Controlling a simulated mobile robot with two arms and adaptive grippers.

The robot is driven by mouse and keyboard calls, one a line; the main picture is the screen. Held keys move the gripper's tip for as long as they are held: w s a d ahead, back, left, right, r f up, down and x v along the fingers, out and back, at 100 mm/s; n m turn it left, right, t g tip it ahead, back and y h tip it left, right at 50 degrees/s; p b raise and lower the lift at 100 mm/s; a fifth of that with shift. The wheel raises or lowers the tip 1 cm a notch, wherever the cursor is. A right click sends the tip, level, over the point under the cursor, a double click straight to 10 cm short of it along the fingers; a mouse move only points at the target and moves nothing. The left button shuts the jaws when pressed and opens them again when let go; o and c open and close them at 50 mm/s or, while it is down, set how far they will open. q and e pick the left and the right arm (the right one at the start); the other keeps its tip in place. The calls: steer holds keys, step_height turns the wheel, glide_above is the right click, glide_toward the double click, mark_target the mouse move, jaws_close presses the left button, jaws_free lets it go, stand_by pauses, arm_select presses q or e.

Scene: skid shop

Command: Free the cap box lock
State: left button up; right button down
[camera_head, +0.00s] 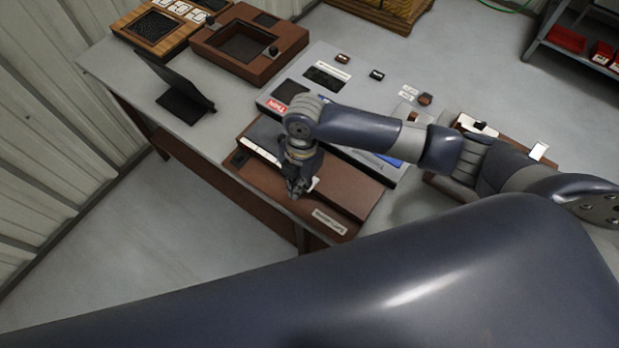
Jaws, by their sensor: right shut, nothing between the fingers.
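A low brown box (348,195) sits at the table's front edge, with a white label (330,221) on its front, too small to read. I cannot tell for sure that it is the cap box. My right gripper (296,190) points down over the front part of this box and is shut and empty. A small white piece (314,184) shows just right of the fingers; I cannot tell whether they touch it. The gripper and forearm hide part of the box, and no lock can be made out clearly. My left gripper is out of view.
A grey panel (345,58) with several small parts lies behind the brown box. A brown frame box (290,40), a wooden tray (125,27) and a dark tilted screen (172,80) stand farther back and left. A shelf with red bins (566,40) is at far right.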

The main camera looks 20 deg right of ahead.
steer(key=shift+s+a+p, duration=0.45)
steer(key=shift+s+a, duration=0.3)
steer(key=shift+a, duration=0.2)
steer(key=shift+s+a+p, duration=0.4)
steer(key=shift+s+a, duration=0.3)
steer(key=shift+a, duration=0.2)
stand_by(1.0)
steer(key=shift+d, duration=0.1)
steer(key=shift+w+d+r+p, duration=0.1)
steer(key=shift+w+d+p, duration=0.15)
steer(key=shift+w+p, duration=0.05)
step_height(320, 180, up, 8)
steer(key=p, duration=0.3)
stand_by(0.6)
stand_by(0.4)
